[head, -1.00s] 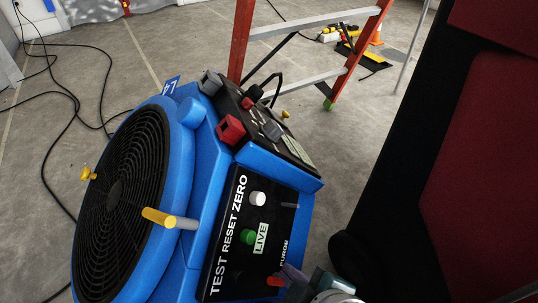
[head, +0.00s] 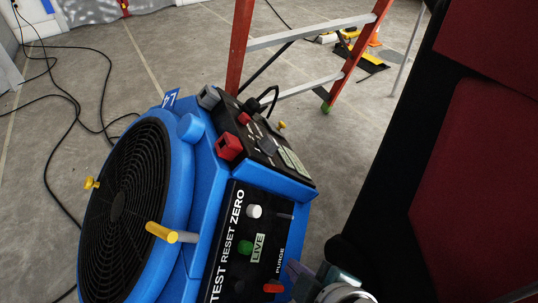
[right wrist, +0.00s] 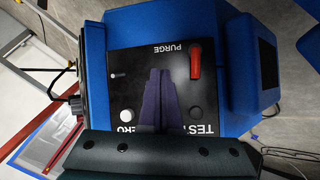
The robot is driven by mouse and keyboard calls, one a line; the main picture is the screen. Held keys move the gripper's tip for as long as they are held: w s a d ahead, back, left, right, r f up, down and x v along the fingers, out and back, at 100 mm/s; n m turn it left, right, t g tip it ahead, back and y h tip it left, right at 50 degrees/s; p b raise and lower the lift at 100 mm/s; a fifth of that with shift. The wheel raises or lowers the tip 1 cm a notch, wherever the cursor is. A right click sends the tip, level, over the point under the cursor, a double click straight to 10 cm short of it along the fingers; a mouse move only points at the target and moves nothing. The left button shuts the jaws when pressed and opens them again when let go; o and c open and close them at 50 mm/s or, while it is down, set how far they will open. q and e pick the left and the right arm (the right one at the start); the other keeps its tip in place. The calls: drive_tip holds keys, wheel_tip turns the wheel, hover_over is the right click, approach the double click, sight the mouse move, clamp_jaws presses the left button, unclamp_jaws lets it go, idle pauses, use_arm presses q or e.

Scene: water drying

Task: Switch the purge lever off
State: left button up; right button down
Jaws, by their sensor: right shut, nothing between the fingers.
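The blue blower machine (head: 205,180) fills the lower middle of the head view. Its black panel (head: 228,265) is marked TEST, RESET, ZERO and PURGE. The red purge lever (head: 273,287) is low on that panel. In the right wrist view the red lever (right wrist: 196,62) stands beside the PURGE label. My right gripper (head: 291,266) is just right of the lever in the head view. In the right wrist view its purple fingers (right wrist: 160,72) are together and empty, left of the lever and apart from it in the picture. My left gripper is not in view.
The panel also has a white knob (head: 254,211), a green button (head: 243,247) and a LIVE tag (head: 258,248). A yellow-tipped peg (head: 162,232) sticks out by the round grille. An orange ladder (head: 340,75) stands behind. Black cables (head: 75,120) lie on the floor at left.

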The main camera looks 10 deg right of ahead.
use_arm(q)
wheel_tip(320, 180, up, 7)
drive_tip(key=p, duration=0.6)
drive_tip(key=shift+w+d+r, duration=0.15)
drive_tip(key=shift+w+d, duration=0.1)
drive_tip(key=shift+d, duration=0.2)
use_arm(e)
drive_tip(key=d+v, duration=0.1)
drive_tip(key=v, duration=0.9)
drive_tip(key=shift+r, duration=0.2)
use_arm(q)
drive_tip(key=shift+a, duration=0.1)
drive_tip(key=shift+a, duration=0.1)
use_arm(e)
drive_tip(key=shift+a, duration=0.1)
